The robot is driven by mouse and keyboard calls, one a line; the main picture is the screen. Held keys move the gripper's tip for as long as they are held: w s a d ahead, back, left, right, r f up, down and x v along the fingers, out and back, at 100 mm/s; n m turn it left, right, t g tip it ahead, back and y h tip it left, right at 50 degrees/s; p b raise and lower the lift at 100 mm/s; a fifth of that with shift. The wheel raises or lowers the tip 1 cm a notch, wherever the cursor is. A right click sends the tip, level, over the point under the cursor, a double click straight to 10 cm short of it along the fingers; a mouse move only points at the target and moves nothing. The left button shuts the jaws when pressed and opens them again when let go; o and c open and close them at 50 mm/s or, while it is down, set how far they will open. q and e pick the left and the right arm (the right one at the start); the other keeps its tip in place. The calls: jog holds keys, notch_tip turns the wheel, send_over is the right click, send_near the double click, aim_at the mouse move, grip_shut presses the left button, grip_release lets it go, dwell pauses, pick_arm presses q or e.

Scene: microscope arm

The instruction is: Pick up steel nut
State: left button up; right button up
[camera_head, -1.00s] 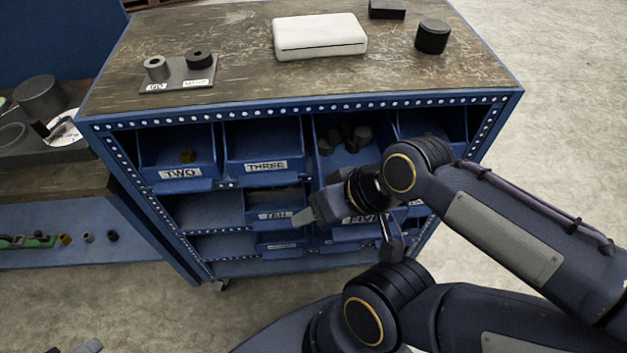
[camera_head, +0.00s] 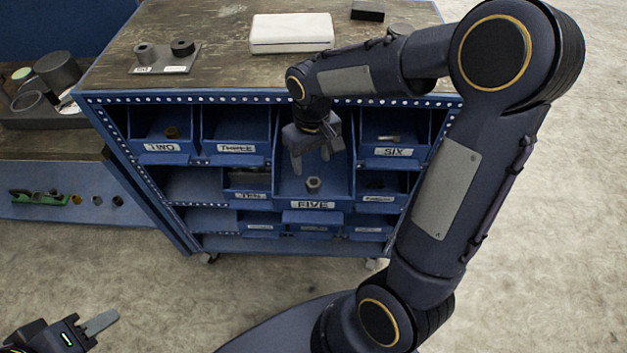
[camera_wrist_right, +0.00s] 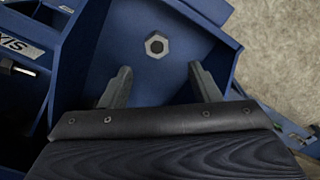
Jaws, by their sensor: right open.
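The steel nut (camera_head: 313,184) is a small grey hexagonal nut with a dark hole. It lies on the floor of the blue bin labelled FIVE (camera_head: 290,204). It also shows in the right wrist view (camera_wrist_right: 156,45), in line with the gap between the fingers and beyond their tips. My right gripper (camera_head: 311,163) is open and empty, pointing down over the bin, with the nut just in front of its fingers in the head view. My left gripper (camera_head: 100,322) is at the bottom left, far from the cabinet; only part of it shows, so its opening is unclear.
Blue bins TWO (camera_head: 172,147), THREE (camera_head: 236,148) and SIX (camera_head: 393,152) flank the bin in a cabinet. The bin's side walls stand close around the right fingers. On the cabinet top (camera_head: 215,80) are a white case (camera_head: 291,33) and a small plate with two cylinders.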

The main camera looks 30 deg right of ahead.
aim_at(313, 181)
jog(key=f, duration=0.8)
jog(key=shift+d, duration=0.2)
jog(key=shift+c, duration=0.3)
jog(key=c, duration=1)
jog(key=shift+c, duration=0.3)
jog(key=shift+r+p, duration=0.2)
jog(key=shift+p, duration=0.1)
